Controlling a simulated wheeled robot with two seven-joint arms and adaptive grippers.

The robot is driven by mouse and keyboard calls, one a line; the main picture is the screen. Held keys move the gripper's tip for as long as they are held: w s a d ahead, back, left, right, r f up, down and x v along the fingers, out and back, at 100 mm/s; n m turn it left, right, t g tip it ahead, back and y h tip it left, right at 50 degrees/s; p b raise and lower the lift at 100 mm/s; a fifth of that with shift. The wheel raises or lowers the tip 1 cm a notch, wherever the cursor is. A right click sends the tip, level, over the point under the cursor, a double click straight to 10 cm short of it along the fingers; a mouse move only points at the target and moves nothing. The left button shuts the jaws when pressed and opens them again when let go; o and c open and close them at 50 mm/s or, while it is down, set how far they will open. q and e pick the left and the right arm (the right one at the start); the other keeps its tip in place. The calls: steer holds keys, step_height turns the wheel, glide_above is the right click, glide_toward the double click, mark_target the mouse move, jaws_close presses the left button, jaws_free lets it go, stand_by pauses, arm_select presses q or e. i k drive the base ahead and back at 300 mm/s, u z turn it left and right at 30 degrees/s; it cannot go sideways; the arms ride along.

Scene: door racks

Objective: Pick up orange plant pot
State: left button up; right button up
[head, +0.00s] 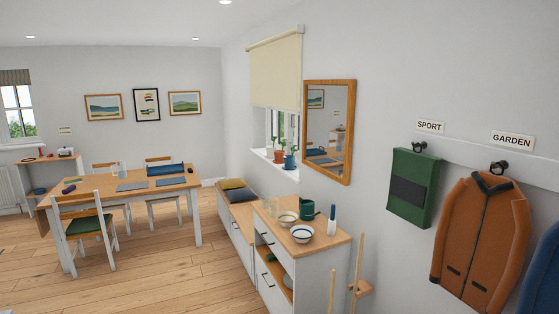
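A small orange plant pot (279,155) with a green plant stands on the white window sill (285,174), under the half-lowered blind. A blue pot (290,162) with a plant stands just to its right, nearer to me. The orange pot is small and far in this view. Neither of my grippers shows in the head view.
A cushioned bench (237,191) lies below the window. A dining table (126,186) with chairs stands left. Wooden floor (190,280) in front is clear.

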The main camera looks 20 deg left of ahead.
mark_target(278, 155)
steer(key=u, duration=0.35)
steer(key=i, duration=0.85)
steer(key=u, duration=1.25)
steer(key=i, duration=2)
steer(key=u, duration=0.6)
steer(key=i, duration=2.05)
steer(key=z, duration=0.5)
steer(key=i, duration=1.95)
steer(key=z, duration=0.7)
